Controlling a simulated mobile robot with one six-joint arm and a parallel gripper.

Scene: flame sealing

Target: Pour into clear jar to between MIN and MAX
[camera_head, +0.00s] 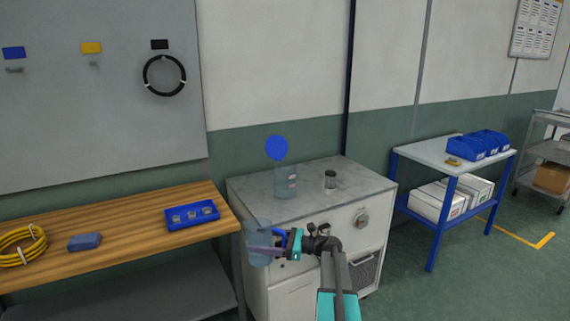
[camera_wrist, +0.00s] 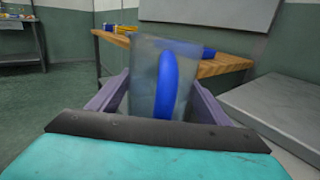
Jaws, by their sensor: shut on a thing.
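My gripper (camera_head: 266,250), with lilac fingers, is shut on a clear bluish container (camera_head: 260,257) in front of the cabinet's left front corner. In the wrist view the held container (camera_wrist: 145,75) stands between the fingers, with a blue elongated part (camera_wrist: 168,85) on the side facing the camera. It looks roughly upright; its contents cannot be made out. A clear jar (camera_head: 286,184) stands on the cabinet top, behind and above the held container in the head view, and apart from it.
A blue disc (camera_head: 276,148) shows just above the jar. The wooden bench (camera_head: 130,223) at left holds a blue tray (camera_head: 192,215). A blue-framed table (camera_head: 430,153) stands at right.

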